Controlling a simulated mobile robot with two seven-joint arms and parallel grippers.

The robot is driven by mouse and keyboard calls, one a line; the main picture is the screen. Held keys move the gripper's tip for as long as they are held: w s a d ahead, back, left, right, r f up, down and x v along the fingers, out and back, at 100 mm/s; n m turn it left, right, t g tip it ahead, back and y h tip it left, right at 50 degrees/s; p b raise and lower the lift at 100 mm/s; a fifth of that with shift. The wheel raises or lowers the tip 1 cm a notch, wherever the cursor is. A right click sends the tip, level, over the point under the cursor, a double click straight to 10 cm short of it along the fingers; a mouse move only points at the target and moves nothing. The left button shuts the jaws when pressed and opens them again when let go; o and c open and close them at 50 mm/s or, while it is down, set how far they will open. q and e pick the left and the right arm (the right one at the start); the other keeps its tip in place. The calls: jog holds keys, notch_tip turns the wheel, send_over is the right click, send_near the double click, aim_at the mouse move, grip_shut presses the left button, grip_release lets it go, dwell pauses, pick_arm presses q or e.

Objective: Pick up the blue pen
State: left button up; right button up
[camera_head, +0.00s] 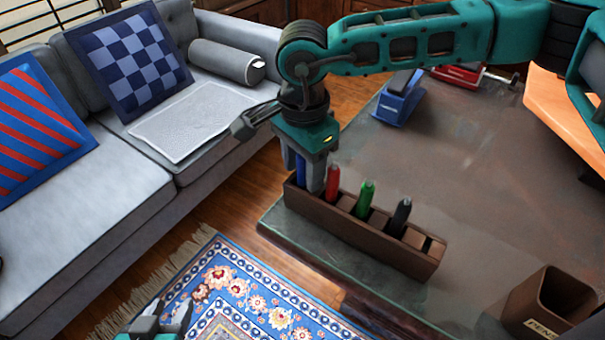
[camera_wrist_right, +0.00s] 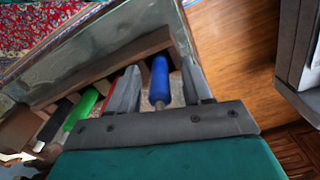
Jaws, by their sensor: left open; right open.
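The blue pen (camera_head: 300,171) stands upright in the leftmost slot of a brown wooden pen rack (camera_head: 350,229) on the dark table. My right gripper (camera_head: 310,180) points down over that end of the rack, its fingers on either side of the blue pen. In the right wrist view the blue pen (camera_wrist_right: 159,80) shows between the two open fingers (camera_wrist_right: 160,92), and I see a gap on each side of it. My left gripper (camera_head: 160,325) is at the bottom left edge of the head view, open and empty, above the rug.
A red pen (camera_head: 332,183), a green pen (camera_head: 365,199) and a black pen (camera_head: 400,217) stand in the same rack. A brown pen cup (camera_head: 548,300) is at the lower right. A blue stapler (camera_head: 400,98) lies behind. A grey sofa (camera_head: 85,225) is at left.

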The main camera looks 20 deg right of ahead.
grip_shut()
dwell(0.3)
jog(key=shift+r, duration=0.15)
